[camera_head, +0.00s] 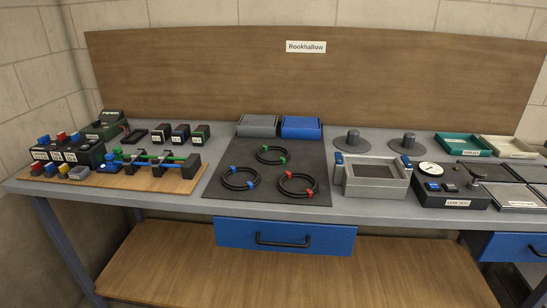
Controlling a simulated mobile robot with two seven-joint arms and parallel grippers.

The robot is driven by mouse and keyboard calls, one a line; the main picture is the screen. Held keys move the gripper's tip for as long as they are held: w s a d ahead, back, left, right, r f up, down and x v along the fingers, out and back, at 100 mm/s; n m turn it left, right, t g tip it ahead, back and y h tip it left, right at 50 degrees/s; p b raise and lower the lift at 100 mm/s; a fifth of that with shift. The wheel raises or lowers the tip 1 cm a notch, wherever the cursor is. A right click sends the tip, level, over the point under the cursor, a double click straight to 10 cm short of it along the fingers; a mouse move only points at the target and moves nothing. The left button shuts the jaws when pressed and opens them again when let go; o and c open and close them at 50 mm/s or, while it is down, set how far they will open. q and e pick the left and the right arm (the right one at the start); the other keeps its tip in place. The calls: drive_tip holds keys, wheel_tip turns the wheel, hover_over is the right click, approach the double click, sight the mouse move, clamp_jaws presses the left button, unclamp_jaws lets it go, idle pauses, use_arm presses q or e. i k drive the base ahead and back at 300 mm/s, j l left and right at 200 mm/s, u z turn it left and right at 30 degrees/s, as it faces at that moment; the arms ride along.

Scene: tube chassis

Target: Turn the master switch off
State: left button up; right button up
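I cannot tell for sure which thing is the master switch, as most labels are too small to read. A dark box labelled like "LEAK TEST" (455,201) stands at the right, with a round white gauge (431,169), small blue controls (432,187) and a dark knob or lever (477,172). A dark green labelled unit (104,127) stands at the back left of the bench. In front of it are dark labelled blocks with blue, red and yellow caps (62,150). No switch position can be read. Neither of my grippers is in view.
A wooden board (185,186) carries a green-and-blue tube assembly (150,160). A dark mat (235,200) holds three black hose rings with coloured clips. Right of it stands a grey open box (375,190). A blue drawer (285,237) is below the bench edge. Grey and blue bins stand behind the mat.

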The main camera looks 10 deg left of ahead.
sight(43, 140)
drive_tip(key=u, duration=1.45)
drive_tip(key=i+j+z, duration=0.4)
drive_tip(key=i+j, duration=0.5)
